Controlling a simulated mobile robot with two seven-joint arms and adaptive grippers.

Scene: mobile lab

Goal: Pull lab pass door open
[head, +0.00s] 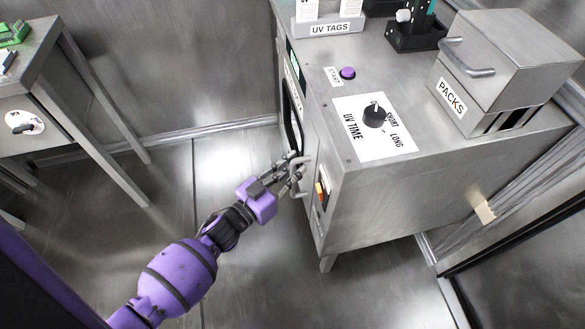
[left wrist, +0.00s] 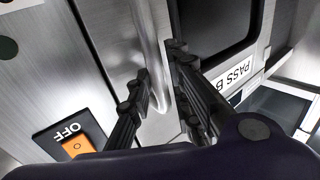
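The lab pass door is on the left face of the metal cabinet; its dark window (head: 291,125) shows edge-on in the head view. In the left wrist view the dark window (left wrist: 222,30) and a label reading "PASS B" (left wrist: 236,76) show upside down. The door looks closed, seen at a steep angle. Its metal bar handle (head: 301,181) also shows in the left wrist view (left wrist: 150,45). My left gripper (head: 287,176) is at the handle, its fingers (left wrist: 160,95) apart with the handle's end between them. Contact cannot be told. My right gripper is out of view.
An orange switch (head: 321,194) marked OFF sits beside the handle. On the cabinet (head: 375,200) are a purple START button (head: 348,73), a UV time dial (head: 375,115) and a PACKS box (head: 490,85). A metal table (head: 62,95) stands left. The floor between is clear.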

